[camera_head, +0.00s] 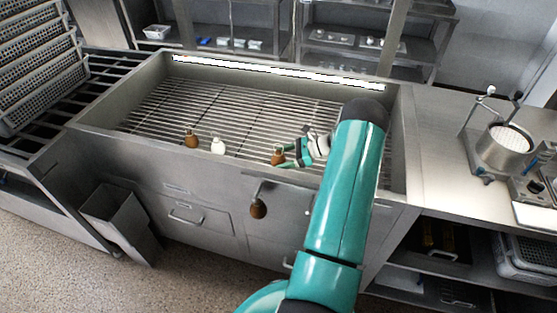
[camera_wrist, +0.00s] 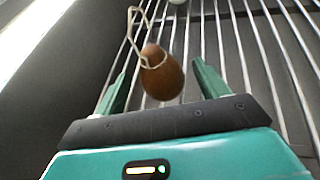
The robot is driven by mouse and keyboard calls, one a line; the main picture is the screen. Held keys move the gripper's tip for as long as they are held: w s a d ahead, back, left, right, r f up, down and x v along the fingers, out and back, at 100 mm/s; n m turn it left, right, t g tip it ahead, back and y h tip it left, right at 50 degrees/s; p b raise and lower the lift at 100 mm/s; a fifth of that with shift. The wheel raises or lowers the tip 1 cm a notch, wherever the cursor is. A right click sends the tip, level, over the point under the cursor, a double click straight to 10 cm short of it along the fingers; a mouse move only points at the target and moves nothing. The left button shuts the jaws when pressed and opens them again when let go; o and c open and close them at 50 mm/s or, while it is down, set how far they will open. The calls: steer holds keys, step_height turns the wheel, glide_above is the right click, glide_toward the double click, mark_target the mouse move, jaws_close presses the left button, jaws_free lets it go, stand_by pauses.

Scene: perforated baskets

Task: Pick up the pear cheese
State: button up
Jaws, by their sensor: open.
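A brown pear-shaped cheese (camera_head: 278,157) with a loop of pale string round its neck is at the near side of the slatted rack. In the wrist view the cheese (camera_wrist: 163,80) lies between my two green fingers, its string loop trailing to the upper left. My gripper (camera_head: 283,155) is open around it; in the wrist view my gripper (camera_wrist: 159,72) shows gaps on both sides of the cheese. Another brown pear-shaped cheese (camera_head: 191,140) and a white one (camera_head: 218,146) are farther left along the same side.
The rack of metal bars (camera_head: 222,110) sits inside a steel basin with raised walls (camera_head: 120,145). The rack behind the cheeses is clear. A counter with a metal pot (camera_head: 503,148) is at right, and perforated baskets (camera_head: 40,70) are stacked at left.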

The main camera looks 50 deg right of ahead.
mark_target(273, 161)
steer(key=x, duration=0.4)
steer(key=shift+w+f, duration=0.2)
steer(key=c, duration=1.2)
step_height(273, 161, up, 10)
steer(key=shift+r, duration=0.1)
